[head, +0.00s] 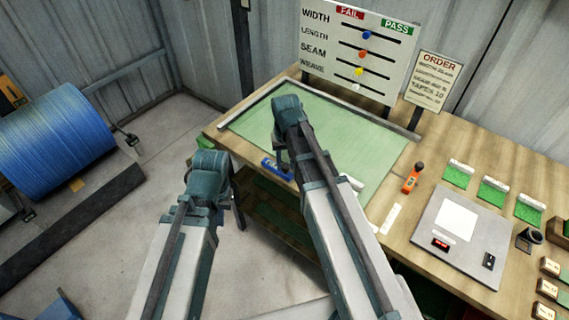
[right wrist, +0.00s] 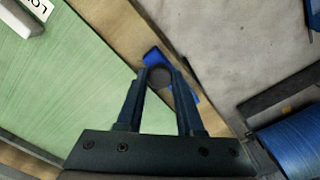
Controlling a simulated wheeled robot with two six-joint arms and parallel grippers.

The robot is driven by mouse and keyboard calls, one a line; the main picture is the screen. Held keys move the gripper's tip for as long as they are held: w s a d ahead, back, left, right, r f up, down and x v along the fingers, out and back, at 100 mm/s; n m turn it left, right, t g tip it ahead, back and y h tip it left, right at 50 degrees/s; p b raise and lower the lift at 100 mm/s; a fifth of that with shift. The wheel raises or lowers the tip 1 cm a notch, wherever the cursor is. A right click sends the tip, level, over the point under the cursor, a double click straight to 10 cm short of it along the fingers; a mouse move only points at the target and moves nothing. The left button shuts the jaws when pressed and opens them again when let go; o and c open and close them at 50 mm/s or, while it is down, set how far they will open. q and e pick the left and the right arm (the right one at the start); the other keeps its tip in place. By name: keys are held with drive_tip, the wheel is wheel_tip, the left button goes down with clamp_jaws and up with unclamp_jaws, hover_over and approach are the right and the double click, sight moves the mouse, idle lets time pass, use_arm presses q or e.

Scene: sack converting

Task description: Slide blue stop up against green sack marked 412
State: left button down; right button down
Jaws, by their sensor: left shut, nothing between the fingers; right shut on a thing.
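The blue stop (head: 270,167) is at the near left edge of the bench, beside a large flat green sheet (head: 345,140). In the right wrist view the blue stop (right wrist: 152,57) shows under a dark round knob (right wrist: 160,76). My right gripper (right wrist: 160,80) is shut on this knob. In the head view my right gripper (head: 284,155) points down over the stop and hides part of it. My left gripper (head: 210,165) is shut and empty, left of the bench's near edge. The green sheet also shows in the right wrist view (right wrist: 70,90). No mark 412 is legible.
A board with coloured sliders (head: 358,50) and an order sign (head: 433,80) stand at the back. An orange tool (head: 412,178), a grey scale (head: 462,237) and small green samples (head: 493,190) occupy the right.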

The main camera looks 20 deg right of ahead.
drive_tip(key=shift+w+d, duration=0.5)
drive_tip(key=shift+d, duration=0.15)
drive_tip(key=c, duration=0.5)
unclamp_jaws()
drive_tip(key=shift+r, duration=0.15)
wheel_tip(320, 180, up, 14)
drive_tip(key=p, duration=1.3)
drive_tip(key=shift+f+p, duration=0.25)
drive_tip(key=shift+p, duration=0.15)
